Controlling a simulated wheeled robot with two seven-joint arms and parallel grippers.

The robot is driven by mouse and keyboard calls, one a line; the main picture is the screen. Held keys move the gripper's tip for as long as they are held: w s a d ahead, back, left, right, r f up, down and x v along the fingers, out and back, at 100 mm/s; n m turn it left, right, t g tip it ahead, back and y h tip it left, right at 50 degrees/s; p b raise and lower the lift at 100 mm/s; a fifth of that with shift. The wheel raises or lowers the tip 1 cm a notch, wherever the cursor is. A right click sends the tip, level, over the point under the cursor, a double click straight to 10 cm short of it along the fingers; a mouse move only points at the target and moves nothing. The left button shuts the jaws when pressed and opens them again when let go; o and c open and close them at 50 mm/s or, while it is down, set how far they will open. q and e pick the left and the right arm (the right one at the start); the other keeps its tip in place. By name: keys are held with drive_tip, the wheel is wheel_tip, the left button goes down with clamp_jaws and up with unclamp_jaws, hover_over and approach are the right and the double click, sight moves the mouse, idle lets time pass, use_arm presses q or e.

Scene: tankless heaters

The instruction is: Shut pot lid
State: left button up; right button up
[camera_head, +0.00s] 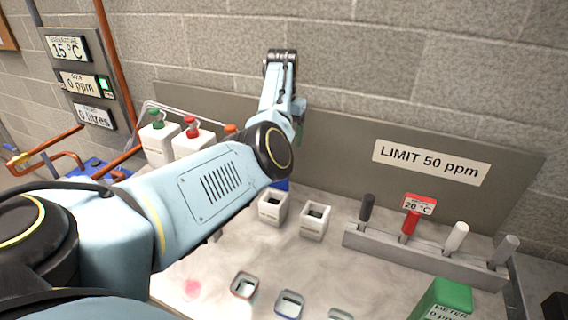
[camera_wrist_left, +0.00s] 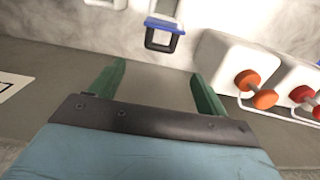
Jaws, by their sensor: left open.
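A small white pot (camera_head: 272,207) with a dark square opening stands on the bench. A blue piece (camera_head: 283,184), possibly its raised lid, shows just behind it, partly hidden by my left arm. In the wrist view a blue-edged part (camera_wrist_left: 165,25) sits above a dark square frame; I cannot tell exactly how they join. My left gripper (camera_head: 300,132) is near the back board, beyond the pot, mostly hidden by its own wrist. In the wrist view its green fingers (camera_wrist_left: 155,90) are apart with nothing between them. My right gripper is not in view.
A second white pot (camera_head: 313,220) stands right of the first. White containers with green and red knobs (camera_head: 190,140) stand at left. Rimmed cups (camera_head: 290,304) are in front. A grey rack (camera_head: 425,256) holds several cylinders at right, near a green meter (camera_head: 448,295). The board (camera_head: 340,150) closes the back.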

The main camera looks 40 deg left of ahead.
use_arm(q)
wheel_tip(320, 180, down, 10)
drive_tip(key=shift+r+b, duration=0.1)
drive_tip(key=shift+b, duration=0.2)
drive_tip(key=shift+c, duration=0.3)
drive_tip(key=shift+w, duration=0.1)
drive_tip(key=c, duration=1.3)
